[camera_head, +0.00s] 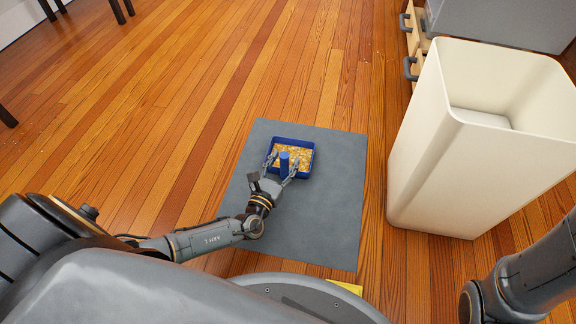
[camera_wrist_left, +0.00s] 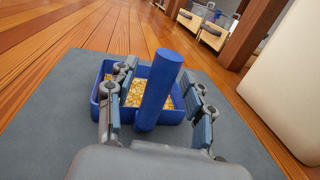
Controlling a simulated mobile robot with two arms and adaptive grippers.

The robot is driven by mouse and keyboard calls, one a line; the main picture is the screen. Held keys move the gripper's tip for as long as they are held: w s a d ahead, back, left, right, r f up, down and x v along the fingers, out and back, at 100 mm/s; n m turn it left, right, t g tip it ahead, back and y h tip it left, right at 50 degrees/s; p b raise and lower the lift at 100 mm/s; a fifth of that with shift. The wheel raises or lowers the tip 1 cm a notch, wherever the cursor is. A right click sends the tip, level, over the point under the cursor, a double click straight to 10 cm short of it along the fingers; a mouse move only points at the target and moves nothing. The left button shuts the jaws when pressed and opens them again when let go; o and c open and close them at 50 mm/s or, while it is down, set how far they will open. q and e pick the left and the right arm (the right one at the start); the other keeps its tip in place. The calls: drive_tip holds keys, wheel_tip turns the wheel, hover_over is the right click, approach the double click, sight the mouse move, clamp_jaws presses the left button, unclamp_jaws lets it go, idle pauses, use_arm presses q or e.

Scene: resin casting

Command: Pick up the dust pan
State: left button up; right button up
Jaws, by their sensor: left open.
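The blue dust pan (camera_head: 309,145) lies on a grey mat (camera_head: 320,215) on the floor, filled with yellowish bits. Its blue cylindrical handle (camera_head: 284,161) points toward me. My left gripper (camera_head: 283,166) is open, with one finger on each side of the handle. In the left wrist view the handle (camera_wrist_left: 158,90) stands between the open fingers of my left gripper (camera_wrist_left: 158,108), apart from both as far as I can see. The pan's tray (camera_wrist_left: 98,98) is beyond the fingers. My right gripper is out of view; only part of my right arm shows at the lower right.
A tall cream bin (camera_head: 430,160) stands right of the mat, with something white inside. A grey-topped cabinet with drawers (camera_head: 412,40) is behind it. Dark furniture legs (camera_head: 118,10) show at the upper left. The wooden floor left of the mat is mostly clear.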

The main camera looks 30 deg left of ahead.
use_arm(q)
drive_tip(key=shift+w, duration=0.25)
clamp_jaws()
